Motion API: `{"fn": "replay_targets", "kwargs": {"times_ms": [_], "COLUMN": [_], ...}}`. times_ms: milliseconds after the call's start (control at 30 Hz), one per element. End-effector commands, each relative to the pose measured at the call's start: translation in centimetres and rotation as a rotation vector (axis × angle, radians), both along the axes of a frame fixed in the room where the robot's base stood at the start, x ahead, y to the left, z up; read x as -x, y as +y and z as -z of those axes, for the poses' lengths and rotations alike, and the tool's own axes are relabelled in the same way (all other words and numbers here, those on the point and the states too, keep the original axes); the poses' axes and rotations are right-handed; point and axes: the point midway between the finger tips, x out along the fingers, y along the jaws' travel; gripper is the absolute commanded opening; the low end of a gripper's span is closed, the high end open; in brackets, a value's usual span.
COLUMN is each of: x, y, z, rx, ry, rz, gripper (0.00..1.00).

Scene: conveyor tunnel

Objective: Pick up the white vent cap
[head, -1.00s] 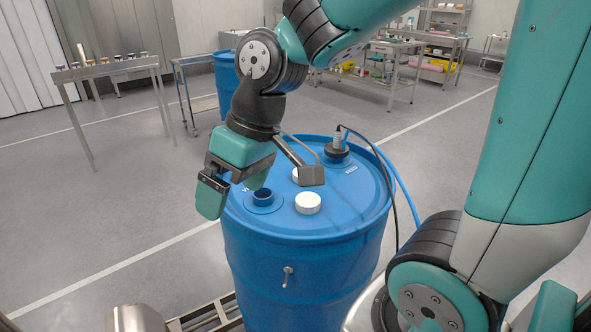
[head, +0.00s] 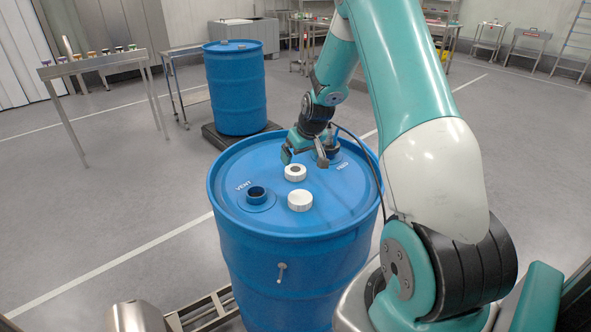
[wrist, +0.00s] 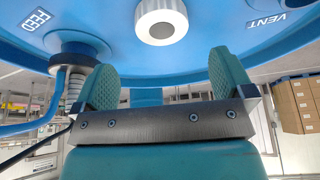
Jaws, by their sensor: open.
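Two white caps lie on the blue drum's lid (head: 235,170). One is a plain white cap (head: 300,201) near the front, right of the open VENT neck (head: 257,194). The other is a white cap with a grey centre (head: 295,172), farther back. I cannot tell by a label which is the vent cap. My gripper (head: 304,158) is open and empty, just behind the grey-centred cap. In the wrist view, the grey-centred cap (wrist: 161,20) shows beyond and between the open fingers of my gripper (wrist: 164,80), apart from them. The plain cap is not in the wrist view.
The FEED fitting (wrist: 80,50) with its blue hose (wrist: 35,128) and a dark cable stands close beside my gripper. A second blue drum (head: 236,90) stands behind. A table with small caps (head: 90,64) is at back left. Floor at left is clear.

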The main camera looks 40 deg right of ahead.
Motion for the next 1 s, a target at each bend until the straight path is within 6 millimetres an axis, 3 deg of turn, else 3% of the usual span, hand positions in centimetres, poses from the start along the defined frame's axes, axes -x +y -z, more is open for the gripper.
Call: {"fn": "replay_targets", "kwargs": {"times_ms": [367,600,900,1000], "x": [-1.4,-2.7,-2.9,-2.8], "y": [-0.1,-0.3,-0.3,-0.3], "z": [3.1,6.1,6.7,6.7], "rx": [-0.002,-0.001,0.0,0.0], "ry": [0.003,0.001,0.0,0.0], "rz": [0.0,-0.001,0.0,0.0], "gripper": [0.99,0.99,0.99,0.76]}}
